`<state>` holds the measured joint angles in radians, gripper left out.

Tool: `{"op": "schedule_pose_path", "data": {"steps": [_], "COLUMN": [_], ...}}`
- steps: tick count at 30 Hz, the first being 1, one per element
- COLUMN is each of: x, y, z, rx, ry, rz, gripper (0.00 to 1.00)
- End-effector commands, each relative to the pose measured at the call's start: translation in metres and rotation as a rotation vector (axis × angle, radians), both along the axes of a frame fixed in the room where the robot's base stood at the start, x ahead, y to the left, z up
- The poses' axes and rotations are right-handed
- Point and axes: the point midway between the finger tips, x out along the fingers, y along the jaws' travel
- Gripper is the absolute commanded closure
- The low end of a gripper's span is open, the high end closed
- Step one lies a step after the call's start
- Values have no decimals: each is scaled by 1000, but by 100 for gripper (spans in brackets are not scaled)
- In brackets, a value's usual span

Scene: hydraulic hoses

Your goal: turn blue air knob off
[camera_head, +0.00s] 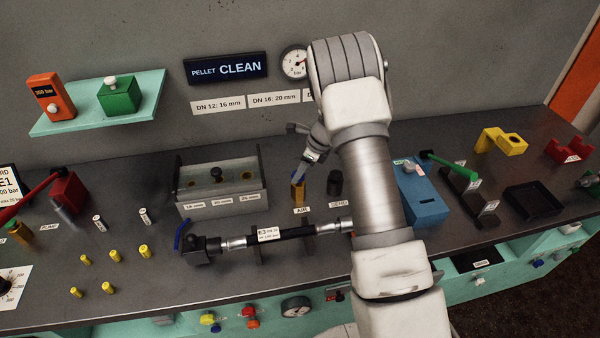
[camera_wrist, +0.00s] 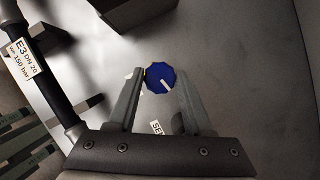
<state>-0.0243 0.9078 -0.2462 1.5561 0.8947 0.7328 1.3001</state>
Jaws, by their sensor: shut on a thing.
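The blue air knob (camera_wrist: 160,79) shows in the wrist view as a faceted blue disc with a white pointer line, which points to the lower right there. It sits on top of a yellow-brass post (camera_head: 298,193) behind the AIR label (camera_head: 302,210) on the bench. My gripper (camera_wrist: 160,84) is shut on the knob, with one finger on either side of it. In the head view my gripper (camera_head: 299,175) reaches down to the knob from the upper right and hides most of it.
A hose (camera_head: 285,234) labelled E3 lies in front of the post. A dark SEND knob (camera_head: 335,183) stands just right of it. A grey box (camera_head: 222,203) with size labels is to the left, and a blue box (camera_head: 422,205) is to the right beyond my arm.

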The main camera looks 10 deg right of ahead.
Motion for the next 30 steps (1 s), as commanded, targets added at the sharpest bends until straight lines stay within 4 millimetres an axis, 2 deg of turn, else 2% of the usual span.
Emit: {"op": "schedule_pose_path", "data": {"steps": [30], "x": [6], "y": [-1], "z": [-2], "rx": [0], "ry": [0], "rz": [961], "gripper": [100]}}
